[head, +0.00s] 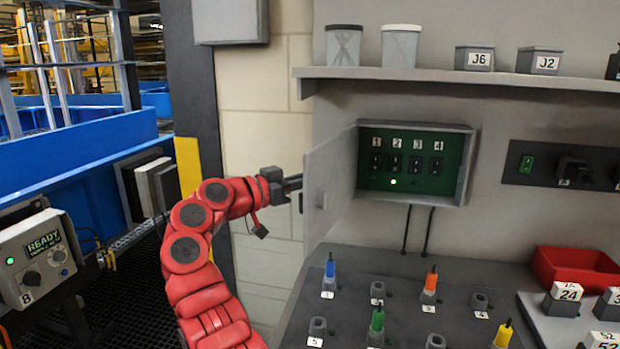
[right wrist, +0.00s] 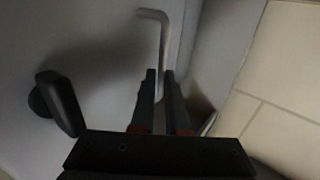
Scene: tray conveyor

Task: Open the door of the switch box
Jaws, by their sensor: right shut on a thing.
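The switch box (head: 468,165) is on the wall, its green panel of several numbered black switches exposed and one small light lit. Its grey door (head: 333,180) stands wide open, swung out on the left side. My right gripper (head: 293,183) is at the door's outer side, near its free edge. In the right wrist view, my right gripper (right wrist: 163,88) is shut on the bent grey handle (right wrist: 163,40) on the door's face (right wrist: 90,35). A black turn latch (right wrist: 58,103) is left of the handle. The left gripper is out of view.
A shelf (head: 430,78) with jars and labelled blocks is above the box. The bench (head: 350,325) below holds several coloured pegs, and a red bin (head: 575,268) is at right. A tiled wall (head: 265,110) is behind the arm.

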